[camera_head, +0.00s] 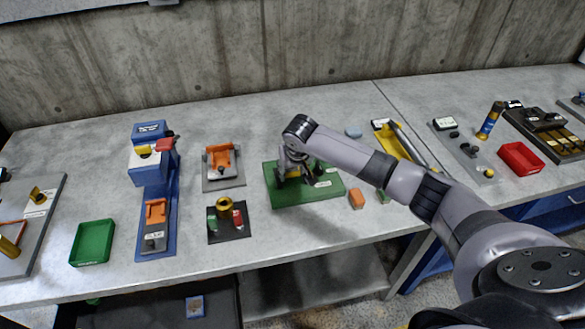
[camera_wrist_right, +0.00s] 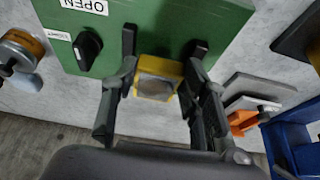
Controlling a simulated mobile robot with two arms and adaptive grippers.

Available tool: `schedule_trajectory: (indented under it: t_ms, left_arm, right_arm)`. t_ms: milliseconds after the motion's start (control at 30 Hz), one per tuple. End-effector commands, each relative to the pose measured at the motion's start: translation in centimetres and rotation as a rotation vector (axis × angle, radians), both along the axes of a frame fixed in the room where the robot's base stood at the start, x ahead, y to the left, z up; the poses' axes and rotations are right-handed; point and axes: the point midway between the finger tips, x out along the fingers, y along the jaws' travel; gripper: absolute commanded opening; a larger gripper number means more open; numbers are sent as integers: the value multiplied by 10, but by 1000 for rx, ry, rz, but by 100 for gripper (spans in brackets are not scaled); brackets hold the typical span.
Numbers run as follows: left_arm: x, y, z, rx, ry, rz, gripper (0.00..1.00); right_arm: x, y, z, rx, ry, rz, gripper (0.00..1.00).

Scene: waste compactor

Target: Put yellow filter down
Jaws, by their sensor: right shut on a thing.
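My right gripper (camera_head: 292,180) is over the left part of the green board (camera_head: 325,193) on the table. In the right wrist view its two fingers (camera_wrist_right: 163,48) are on either side of the yellow filter (camera_wrist_right: 158,77), a small yellow block with a grey face. The gripper is shut on it. The filter is at the edge of the green board (camera_wrist_right: 150,20); I cannot tell whether it touches the board. In the head view my gripper mostly hides the filter. My left gripper is not in view.
A black knob (camera_wrist_right: 88,48) and an OPEN label are on the green board. To the left are an orange part on a grey plate (camera_head: 223,183), a blue machine (camera_head: 152,165) and a green tray (camera_head: 92,242). An orange block (camera_head: 356,199) lies right of the board.

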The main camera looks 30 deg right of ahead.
Motion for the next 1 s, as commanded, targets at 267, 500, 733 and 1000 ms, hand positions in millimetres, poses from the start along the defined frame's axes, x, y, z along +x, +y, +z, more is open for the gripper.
schedule_trajectory:
  t_ms: [267,500,733,1000]
  left_arm:
    - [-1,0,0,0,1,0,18]
    - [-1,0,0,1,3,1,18]
    - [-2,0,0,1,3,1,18]
    - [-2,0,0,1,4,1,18]
  right_arm:
    - [0,0,-1,1,0,0,12]
    - [0,1,-9,2,0,0,12]
    - [0,0,-12,1,0,0,12]
    - [0,0,-12,1,0,0,59]
